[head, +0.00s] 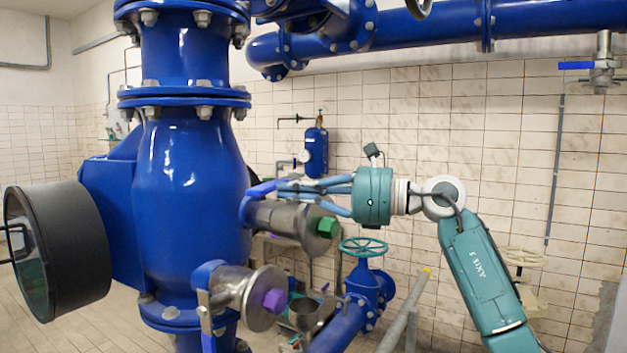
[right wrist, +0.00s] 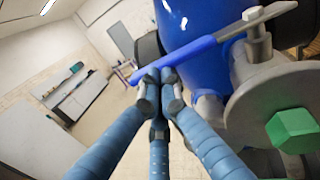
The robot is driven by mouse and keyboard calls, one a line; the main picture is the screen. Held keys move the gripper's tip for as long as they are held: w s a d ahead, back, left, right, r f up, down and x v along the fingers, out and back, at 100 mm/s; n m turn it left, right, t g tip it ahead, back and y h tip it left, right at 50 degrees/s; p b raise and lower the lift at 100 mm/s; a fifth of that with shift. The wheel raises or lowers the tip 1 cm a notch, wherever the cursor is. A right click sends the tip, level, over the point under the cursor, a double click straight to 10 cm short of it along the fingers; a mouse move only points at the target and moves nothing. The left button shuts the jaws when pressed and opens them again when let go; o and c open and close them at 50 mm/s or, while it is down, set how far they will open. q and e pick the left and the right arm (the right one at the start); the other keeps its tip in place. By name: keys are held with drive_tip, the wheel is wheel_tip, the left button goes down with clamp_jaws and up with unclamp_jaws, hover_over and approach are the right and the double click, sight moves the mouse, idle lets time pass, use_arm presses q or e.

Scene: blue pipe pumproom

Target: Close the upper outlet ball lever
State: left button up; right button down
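The upper outlet ball valve (head: 283,220) is a grey metal body with a green hex plug (head: 327,227), sticking out from the big blue vessel. Its blue lever (head: 261,188) runs roughly level above the body; in the right wrist view the lever (right wrist: 205,47) slants from a metal stem at upper right down to the left. My right gripper (head: 287,189) comes in from the right. Its three blue fingers are drawn together, with their tips (right wrist: 158,80) right at the lever's outer part. Whether they touch it is unclear. My left gripper is not in view.
A lower ball valve with a purple plug (head: 274,301) sits below. A teal handwheel (head: 363,246) on a blue pipe stands behind, below my right gripper. A small blue cylinder (head: 316,151) hangs on the tiled wall. A large dark round housing (head: 75,253) juts out at left.

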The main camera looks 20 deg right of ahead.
sight(272, 190)
drive_tip(key=shift+w+a, duration=0.25)
drive_tip(key=shift+a, duration=0.1)
drive_tip(key=shift+s+p+x, duration=0.2)
drive_tip(key=shift+p+x, duration=0.1)
drive_tip(key=shift+x, duration=1.45)
drive_tip(key=shift+s+a, duration=0.1)
drive_tip(key=shift+a, duration=0.05)
